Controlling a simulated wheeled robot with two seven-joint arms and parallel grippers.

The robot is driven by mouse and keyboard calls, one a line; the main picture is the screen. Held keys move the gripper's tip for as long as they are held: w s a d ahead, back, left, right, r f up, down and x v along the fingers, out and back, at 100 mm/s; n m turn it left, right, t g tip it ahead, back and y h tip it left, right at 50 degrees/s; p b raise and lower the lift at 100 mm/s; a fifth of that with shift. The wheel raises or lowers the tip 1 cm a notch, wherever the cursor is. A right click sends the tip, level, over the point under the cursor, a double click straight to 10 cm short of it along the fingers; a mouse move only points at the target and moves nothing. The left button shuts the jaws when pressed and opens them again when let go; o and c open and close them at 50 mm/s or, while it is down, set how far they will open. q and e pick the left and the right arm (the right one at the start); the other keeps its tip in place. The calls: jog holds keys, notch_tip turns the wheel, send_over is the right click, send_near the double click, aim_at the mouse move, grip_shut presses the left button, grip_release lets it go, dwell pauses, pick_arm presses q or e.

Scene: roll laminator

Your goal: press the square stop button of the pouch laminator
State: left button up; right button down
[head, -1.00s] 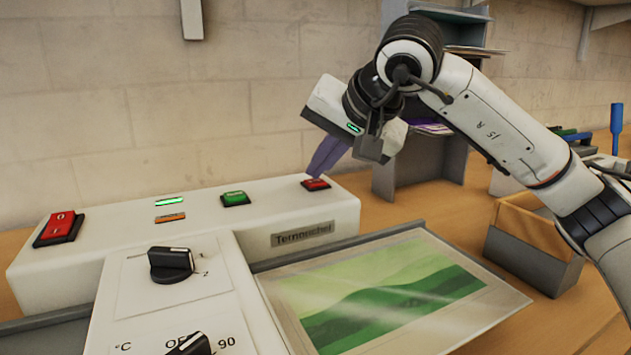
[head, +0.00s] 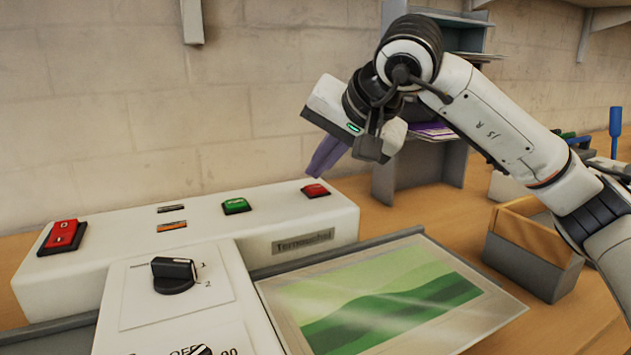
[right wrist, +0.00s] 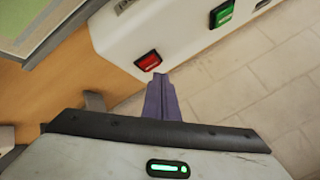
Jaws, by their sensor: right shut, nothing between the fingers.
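The white laminator (head: 290,216) stands on the table. The red square stop button (head: 316,190) is at the right end of its top, and it also shows in the right wrist view (right wrist: 148,61). My right gripper (head: 320,172) is shut and empty, its purple fingers pointing down just above and behind the red button. In the right wrist view the fingertips (right wrist: 160,76) are right by the button's edge; I cannot tell whether they touch it. The green square button (head: 236,206) is to its left. Both small indicator lights (head: 172,217) are seen, the upper one dark. My left gripper is not in view.
A red rocker switch (head: 62,236) is at the laminator's left end and a black knob (head: 173,273) in front. A pouch with a green picture (head: 390,300) lies on the tray. A grey shelf unit (head: 440,165) and a small box (head: 530,262) stand to the right.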

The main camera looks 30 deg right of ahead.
aim_at(320, 190)
notch_tip(320, 190, up, 5)
jog(key=p, duration=0.4)
jog(key=shift+r+p, duration=0.1)
jog(key=shift+p, duration=0.2)
dwell(0.8)
